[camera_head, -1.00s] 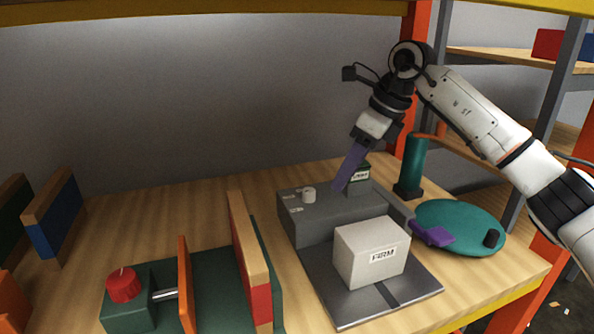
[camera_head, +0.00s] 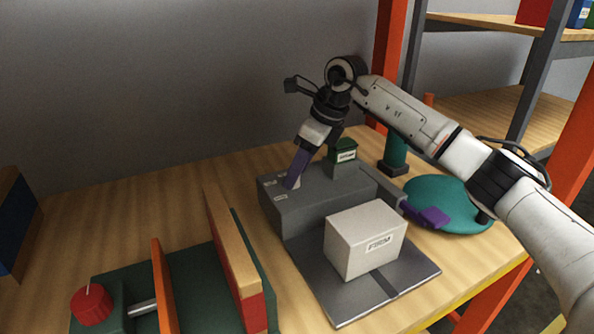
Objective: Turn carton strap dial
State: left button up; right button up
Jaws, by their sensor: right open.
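The grey strapping machine (camera_head: 305,208) stands on the wooden bench with small white labels on its top left. The small pale dial (camera_head: 297,180) on that top is mostly hidden behind my purple fingers. My right gripper (camera_head: 291,185) points down with its fingertips at the dial. It is open; I cannot tell whether the fingers touch the dial or stand around it. A white carton (camera_head: 365,240) marked FIRM sits on the dark plate (camera_head: 340,301) in front of the machine. My left gripper is not in view.
A green block (camera_head: 345,150) with a label stands on the machine's back right. A teal disc (camera_head: 462,190) with a purple piece (camera_head: 433,217) lies to the right. A wooden-topped divider (camera_head: 232,246) and a red knob (camera_head: 91,305) are at front left.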

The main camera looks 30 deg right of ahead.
jog(key=shift+w+f, duration=0.1)
jog(key=shift+f, duration=0.2)
jog(key=c, duration=1.1)
jog(key=shift+o, duration=0.2)
